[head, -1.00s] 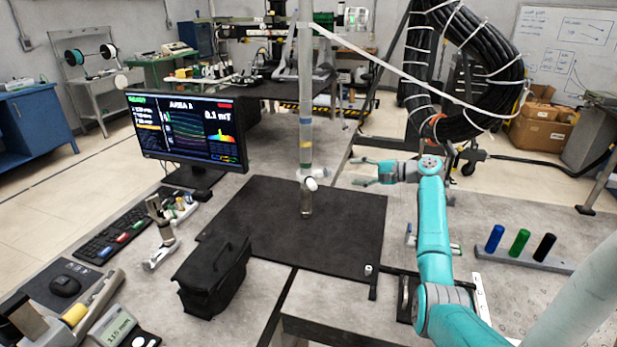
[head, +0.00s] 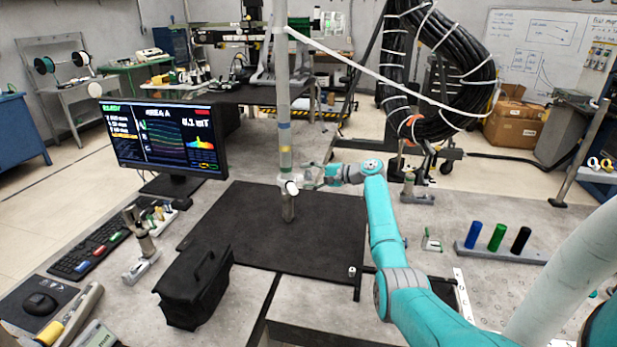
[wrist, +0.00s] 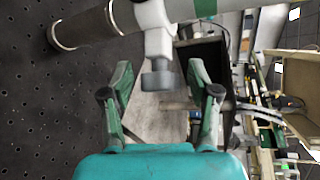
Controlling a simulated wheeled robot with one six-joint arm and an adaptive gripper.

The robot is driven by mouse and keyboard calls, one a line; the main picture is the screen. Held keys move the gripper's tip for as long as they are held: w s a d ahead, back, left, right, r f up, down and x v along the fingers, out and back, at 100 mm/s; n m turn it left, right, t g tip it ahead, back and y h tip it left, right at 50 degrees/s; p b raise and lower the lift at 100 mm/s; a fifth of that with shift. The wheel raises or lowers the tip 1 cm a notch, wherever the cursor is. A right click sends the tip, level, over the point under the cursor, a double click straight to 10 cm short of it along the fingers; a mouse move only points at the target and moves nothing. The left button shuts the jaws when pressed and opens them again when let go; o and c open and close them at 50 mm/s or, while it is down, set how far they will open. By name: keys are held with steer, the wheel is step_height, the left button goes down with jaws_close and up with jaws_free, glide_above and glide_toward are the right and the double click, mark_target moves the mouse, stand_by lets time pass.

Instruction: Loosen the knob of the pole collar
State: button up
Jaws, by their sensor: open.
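The clear pole (head: 284,110) stands upright on the black mat, with coloured bands along it. The white pole collar (head: 287,182) sits around its lower part. In the wrist view the pole (wrist: 90,25) runs across the top, and the collar (wrist: 153,14) has a stem ending in a grey knob (wrist: 160,79) that points towards me. My gripper (head: 308,174) is at the right side of the collar. Its fingers are open, one on each side of the knob, with gaps showing between them and it. In the head view the fingers partly hide the knob.
The black mat (head: 240,225) around the pole is mostly clear. A black bag (head: 195,285), a monitor (head: 165,135) and a keyboard (head: 90,245) are to the left. A rack with blue, green and black cylinders (head: 497,237) is to the right. A white cable (head: 370,75) slopes from the pole's upper part.

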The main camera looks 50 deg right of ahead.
jaws_close()
steer(key=shift+f+n+t, duration=0.1)
steer(key=shift+n+t, duration=0.7)
steer(key=shift+t, duration=0.1)
steer(key=shift+n+t+y, duration=0.4)
steer(key=shift+n+t, duration=0.9)
steer(key=shift+n, duration=0.2)
jaws_free()
